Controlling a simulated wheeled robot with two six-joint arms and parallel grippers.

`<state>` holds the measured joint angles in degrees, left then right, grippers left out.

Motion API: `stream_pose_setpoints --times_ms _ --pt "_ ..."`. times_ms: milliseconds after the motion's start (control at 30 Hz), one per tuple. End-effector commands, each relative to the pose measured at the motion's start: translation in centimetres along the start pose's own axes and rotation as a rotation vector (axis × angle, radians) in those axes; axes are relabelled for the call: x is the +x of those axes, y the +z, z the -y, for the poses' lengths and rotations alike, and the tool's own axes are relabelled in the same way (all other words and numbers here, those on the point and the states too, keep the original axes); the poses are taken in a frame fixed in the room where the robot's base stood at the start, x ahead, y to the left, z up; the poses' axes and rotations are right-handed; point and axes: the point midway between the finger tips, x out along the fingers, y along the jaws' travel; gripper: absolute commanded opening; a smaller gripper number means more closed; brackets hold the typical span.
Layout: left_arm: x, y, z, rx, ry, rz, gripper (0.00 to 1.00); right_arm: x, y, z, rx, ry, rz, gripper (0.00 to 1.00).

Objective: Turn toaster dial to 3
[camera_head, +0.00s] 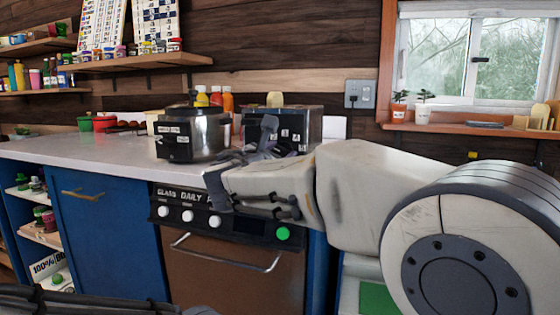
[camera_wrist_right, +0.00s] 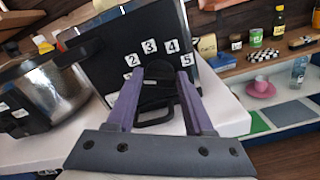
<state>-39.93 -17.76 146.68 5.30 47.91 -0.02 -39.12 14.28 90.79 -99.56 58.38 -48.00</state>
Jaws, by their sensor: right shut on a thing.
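The toaster (camera_head: 303,123) is a dark box on the counter, right of a steel cooker. In the right wrist view its black front (camera_wrist_right: 100,62) carries white number tiles around a round black dial (camera_wrist_right: 158,70). Tiles 2, 3, 4 and 5 can be read in an arc over the dial; a lower left tile is partly covered. My right gripper (camera_wrist_right: 160,84) has its purple fingers closed on the dial's two sides. It shows at the toaster in the head view (camera_head: 268,132). The dial's pointer cannot be made out. My left gripper is not in view.
The steel cooker (camera_head: 206,133) stands close on the left of the toaster. The oven (camera_head: 220,270) with knobs is below the counter (camera_head: 85,149). Bottles stand behind. A shelf with jars (camera_wrist_right: 257,57) is at the right. The left counter is mostly clear.

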Motion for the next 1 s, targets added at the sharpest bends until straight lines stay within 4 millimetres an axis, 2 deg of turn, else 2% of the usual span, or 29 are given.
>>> stream_pose_setpoints --times_ms 33,400,1000 --pt "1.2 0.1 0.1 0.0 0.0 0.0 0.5 0.0 -0.5 0.3 0.044 -0.001 0.001 0.0" --pt "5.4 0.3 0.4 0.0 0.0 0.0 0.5 0.0 -0.6 0.5 0.398 -0.001 0.0 0.0" --pt "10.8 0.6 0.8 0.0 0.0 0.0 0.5 0.0 -0.8 0.7 0.931 -0.003 -0.001 0.0"
